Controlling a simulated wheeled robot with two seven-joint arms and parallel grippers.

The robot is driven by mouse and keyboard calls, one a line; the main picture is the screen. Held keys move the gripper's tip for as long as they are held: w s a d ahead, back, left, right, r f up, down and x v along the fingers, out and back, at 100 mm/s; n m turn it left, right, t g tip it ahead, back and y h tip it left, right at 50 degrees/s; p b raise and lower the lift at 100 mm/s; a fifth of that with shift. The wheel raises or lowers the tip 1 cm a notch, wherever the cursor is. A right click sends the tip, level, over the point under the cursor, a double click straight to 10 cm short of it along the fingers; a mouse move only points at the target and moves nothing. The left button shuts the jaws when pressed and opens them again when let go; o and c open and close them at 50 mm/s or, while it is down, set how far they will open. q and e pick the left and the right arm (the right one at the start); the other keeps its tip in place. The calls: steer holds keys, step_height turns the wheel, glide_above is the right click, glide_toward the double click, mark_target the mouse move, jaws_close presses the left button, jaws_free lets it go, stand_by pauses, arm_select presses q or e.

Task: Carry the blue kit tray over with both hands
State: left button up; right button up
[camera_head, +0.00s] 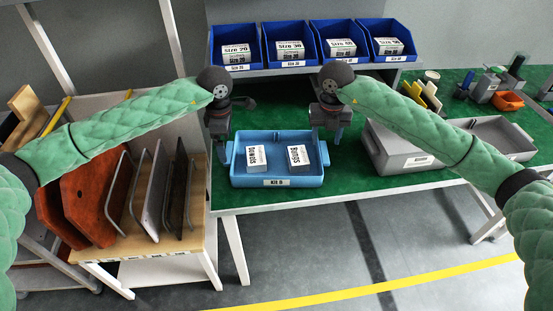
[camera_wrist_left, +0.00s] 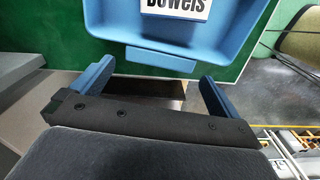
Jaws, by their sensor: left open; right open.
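The blue kit tray (camera_head: 247,178) sits on the green bench top near its front edge, with a grip at each short end and a label on its front wall. Two white boxes, one left (camera_head: 257,157) and one right (camera_head: 300,156), lie in it. My left gripper (camera_head: 220,152) is open by the tray's left end; in the left wrist view its spread fingers (camera_wrist_left: 155,90) have the tray's end (camera_wrist_left: 235,40) just beyond them, with nothing held. My right gripper (camera_head: 328,137) is open above the tray's right end. Whether either touches the tray is unclear.
Several blue bins (camera_head: 235,65) of white boxes stand on a shelf behind. A grey lidded container (camera_head: 385,163) stands right of the tray, close to my right gripper. A wooden rack (camera_head: 200,213) with upright panels is at left. Open floor lies in front.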

mark_target(227, 152)
arm_select(q)
steer(key=shift+f, duration=3.5)
arm_select(e)
steer(key=shift+f, duration=3.55)
arm_select(q)
steer(key=c, duration=0.9)
arm_select(e)
steer(key=c, duration=0.9)
jaws_close()
